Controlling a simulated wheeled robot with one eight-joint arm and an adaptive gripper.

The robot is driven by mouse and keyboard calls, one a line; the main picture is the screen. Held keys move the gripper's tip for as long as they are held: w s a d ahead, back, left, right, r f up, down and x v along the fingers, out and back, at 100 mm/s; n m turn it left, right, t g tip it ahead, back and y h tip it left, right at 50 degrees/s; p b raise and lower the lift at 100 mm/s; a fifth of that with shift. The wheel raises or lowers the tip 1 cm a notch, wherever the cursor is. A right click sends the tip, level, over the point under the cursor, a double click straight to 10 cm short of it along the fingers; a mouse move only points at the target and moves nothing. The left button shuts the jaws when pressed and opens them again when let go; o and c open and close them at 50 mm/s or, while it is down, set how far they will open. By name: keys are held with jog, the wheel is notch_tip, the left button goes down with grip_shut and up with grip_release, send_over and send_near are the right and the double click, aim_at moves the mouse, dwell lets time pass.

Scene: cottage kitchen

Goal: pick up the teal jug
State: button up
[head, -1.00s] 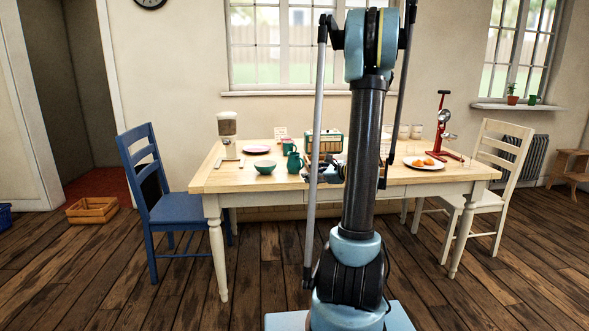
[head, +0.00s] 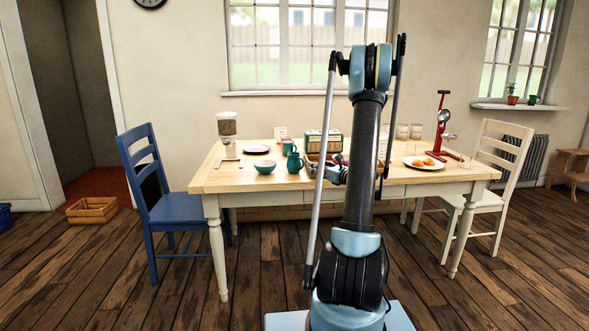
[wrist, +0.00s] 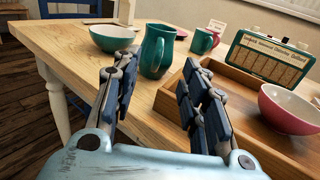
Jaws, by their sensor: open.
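The teal jug (head: 294,162) stands upright near the front edge of the wooden table (head: 232,181), left of my arm in the head view. In the wrist view the jug (wrist: 157,50) is just beyond my gripper (wrist: 158,82), between the lines of its two fingers and nearer the left one. In the head view, my arm partly hides the gripper area.
A teal bowl (wrist: 112,38) is left of the jug, and a green mug (wrist: 202,41) behind it. A wooden tray (wrist: 221,82) with a pink bowl (wrist: 289,108) lies close right of my gripper. Bare tabletop lies before the jug.

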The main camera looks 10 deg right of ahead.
aim_at(303, 161)
jog(key=x, duration=0.5)
jog(key=shift+w+a, duration=0.2)
jog(key=shift+w, duration=0.05)
jog(key=shift+r+x, duration=0.1)
jog(key=shift+x, duration=1.25)
jog(key=shift+r+x, duration=0.15)
jog(key=shift+x, duration=1.25)
grip_shut()
